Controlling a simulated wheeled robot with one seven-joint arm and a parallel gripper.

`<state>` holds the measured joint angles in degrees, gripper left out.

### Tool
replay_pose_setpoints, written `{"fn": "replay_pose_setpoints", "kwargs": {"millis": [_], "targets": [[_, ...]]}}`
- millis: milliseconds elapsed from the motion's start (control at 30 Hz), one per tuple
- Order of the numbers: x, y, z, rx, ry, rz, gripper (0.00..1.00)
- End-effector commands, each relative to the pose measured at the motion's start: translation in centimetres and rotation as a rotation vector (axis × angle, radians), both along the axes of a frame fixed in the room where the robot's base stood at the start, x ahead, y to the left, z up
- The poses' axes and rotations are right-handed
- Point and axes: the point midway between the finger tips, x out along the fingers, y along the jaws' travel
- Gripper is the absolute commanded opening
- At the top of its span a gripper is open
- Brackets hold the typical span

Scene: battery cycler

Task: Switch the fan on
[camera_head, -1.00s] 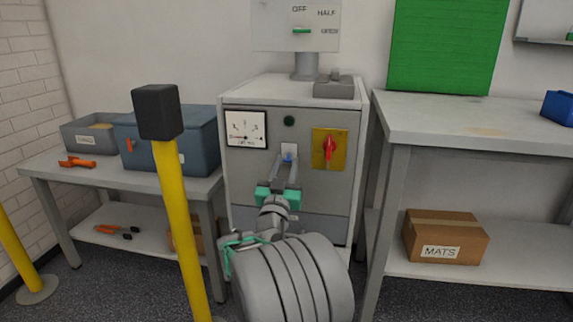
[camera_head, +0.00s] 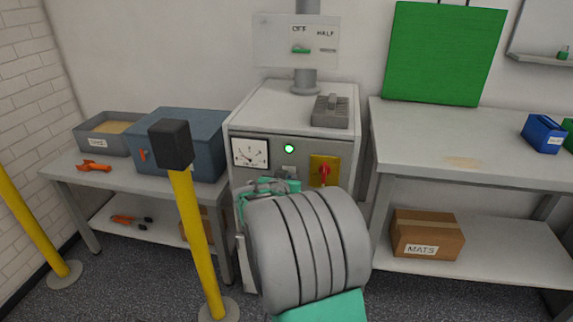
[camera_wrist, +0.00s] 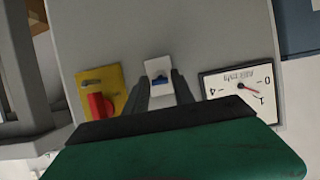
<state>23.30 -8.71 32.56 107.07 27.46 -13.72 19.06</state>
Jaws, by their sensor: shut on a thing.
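The grey cabinet (camera_head: 335,145) has a small blue toggle switch (camera_wrist: 160,80) on a white plate, seen upside down in the wrist view. My gripper (camera_wrist: 160,92) is at this plate, its two grey fingers on either side of the blue toggle and shut on it. In the head view my arm mostly hides the toggle. A round lamp (camera_head: 289,148) above it glows bright green. A dial gauge (camera_head: 250,153) is left of the toggle, its needle slanted. A red rotary handle on a yellow plate (camera_head: 316,163) is to the right, apart from my gripper.
A yellow post (camera_head: 196,240) with a black top stands in front, left of the cabinet. A bench with bins (camera_head: 178,140) is at left. A bench (camera_head: 420,145) with a MATS box (camera_head: 426,233) below is at right. A grey box (camera_head: 330,112) sits on the cabinet.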

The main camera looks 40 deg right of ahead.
Motion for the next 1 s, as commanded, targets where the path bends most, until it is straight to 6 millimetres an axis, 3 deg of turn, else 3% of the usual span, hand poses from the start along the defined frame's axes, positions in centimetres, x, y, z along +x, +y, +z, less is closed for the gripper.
{"fn": "replay_pose_setpoints", "kwargs": {"millis": [67,400,900,933,1000], "targets": [[0.03,-0.17,1.06,0.040,0.030,-0.003,0.00],[0.22,-0.29,0.90,0.147,0.112,0.000,0.00],[0.26,-0.31,0.74,0.162,0.124,0.000,0.00],[0.26,-0.31,0.74,0.162,0.124,0.000,0.31],[0.26,-0.31,0.74,0.162,0.124,0.000,0.37]]}}
